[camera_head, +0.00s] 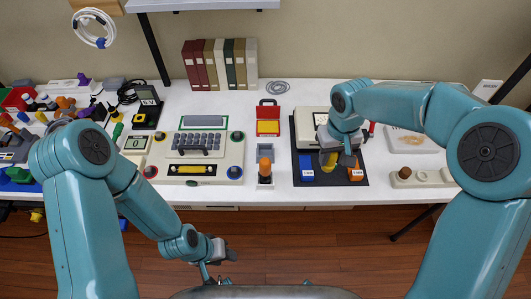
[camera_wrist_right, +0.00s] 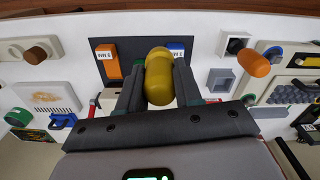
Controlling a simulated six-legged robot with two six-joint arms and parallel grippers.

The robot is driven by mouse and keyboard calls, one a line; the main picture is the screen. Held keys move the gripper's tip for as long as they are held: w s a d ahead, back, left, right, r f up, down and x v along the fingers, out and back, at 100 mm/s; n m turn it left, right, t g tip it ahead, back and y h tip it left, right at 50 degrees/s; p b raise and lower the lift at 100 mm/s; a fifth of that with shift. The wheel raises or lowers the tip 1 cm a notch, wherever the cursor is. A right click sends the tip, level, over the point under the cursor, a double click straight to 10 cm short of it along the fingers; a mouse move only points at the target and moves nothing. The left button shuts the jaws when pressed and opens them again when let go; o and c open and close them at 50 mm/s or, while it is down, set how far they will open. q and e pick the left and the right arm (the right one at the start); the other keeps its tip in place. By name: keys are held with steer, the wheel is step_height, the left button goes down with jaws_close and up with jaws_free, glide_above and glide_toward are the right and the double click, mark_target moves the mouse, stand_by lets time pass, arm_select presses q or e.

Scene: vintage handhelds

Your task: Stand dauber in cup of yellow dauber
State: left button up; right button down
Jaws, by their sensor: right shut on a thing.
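My right gripper (camera_wrist_right: 158,85) is shut on the yellow dauber (camera_wrist_right: 158,75), a rounded yellow piece between its two dark fingers. In the head view the yellow dauber (camera_head: 329,161) shows under the right wrist, over the black mat; its lower end is hard to make out. A grey square cup (camera_wrist_right: 221,80) shows to the right of the gripper in the wrist view and looks empty. An orange dauber (camera_head: 265,167) stands upright at a white cup (camera_head: 265,182), left of the mat. My left gripper (camera_head: 217,262) is open and empty, below the table's front edge.
The black mat (camera_head: 312,178) holds a blue cartridge (camera_head: 306,167) and an orange cartridge (camera_head: 355,173). A beige keyboard device (camera_head: 201,157) lies left of the orange dauber. A red-yellow case (camera_head: 268,118) stands behind it.

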steer(key=w+a+f+n+p, duration=0.1)
steer(key=w+a+f+n, duration=0.2)
steer(key=w+a+n, duration=0.3)
steer(key=w+a+f+n+p, duration=0.1)
steer(key=w+a+f+n, duration=0.3)
steer(key=w+a+n, duration=0.3)
steer(key=a, duration=0.3)
steer(key=shift+w+a+f, duration=0.3)
steer(key=shift+a, duration=0.1)
steer(key=shift+s+r, duration=0.1)
